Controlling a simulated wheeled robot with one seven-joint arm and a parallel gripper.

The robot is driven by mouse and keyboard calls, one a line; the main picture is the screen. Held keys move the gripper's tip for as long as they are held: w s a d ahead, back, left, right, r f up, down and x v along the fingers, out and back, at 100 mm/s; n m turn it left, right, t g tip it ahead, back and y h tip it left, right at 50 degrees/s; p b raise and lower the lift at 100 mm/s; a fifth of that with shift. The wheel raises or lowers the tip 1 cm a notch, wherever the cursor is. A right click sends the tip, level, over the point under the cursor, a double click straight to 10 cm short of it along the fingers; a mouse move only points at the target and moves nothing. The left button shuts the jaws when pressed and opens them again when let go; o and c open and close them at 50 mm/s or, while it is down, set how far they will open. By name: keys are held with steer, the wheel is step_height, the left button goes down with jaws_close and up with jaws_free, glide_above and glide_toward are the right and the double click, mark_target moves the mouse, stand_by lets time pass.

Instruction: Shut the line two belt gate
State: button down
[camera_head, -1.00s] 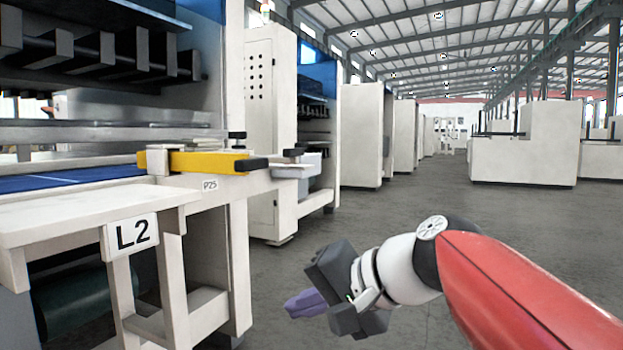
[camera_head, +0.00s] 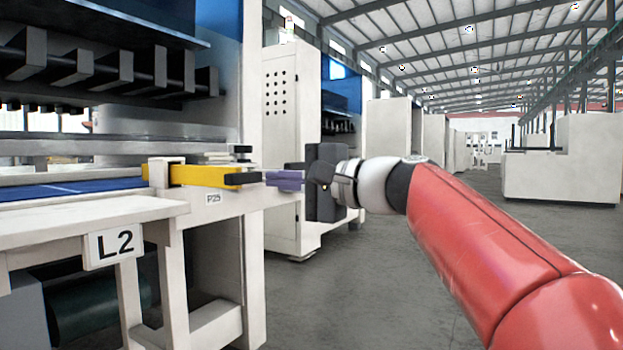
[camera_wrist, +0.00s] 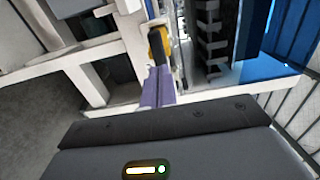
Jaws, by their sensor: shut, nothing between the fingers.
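The belt gate is a yellow bar (camera_head: 203,175) with a black end (camera_head: 246,178), held in a white bracket (camera_head: 159,172) at the edge of the line two bench. A sign reading L2 (camera_head: 114,244) hangs on that bench. My gripper (camera_head: 270,178) has its purple fingers shut and empty, pointing left at the bar's black end. In the wrist view the fingers (camera_wrist: 157,72) lie right beside the yellow and black bar (camera_wrist: 156,42). I cannot tell whether they touch it.
A blue belt (camera_head: 75,190) runs behind the bar into the machine. A P25 label (camera_head: 213,198) sits below the bar on the white frame. A tall white cabinet (camera_head: 290,110) stands behind my gripper. Open grey floor (camera_head: 400,285) lies to the right.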

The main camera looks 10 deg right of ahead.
mark_target(192, 174)
steer(key=shift+x, duration=2.15)
steer(key=p+x, duration=0.6)
steer(key=x, duration=1.1)
steer(key=shift+w+a+r, duration=0.1)
steer(key=shift+a+r, duration=0.05)
steer(key=shift+r, duration=0.05)
steer(key=shift+f, duration=0.1)
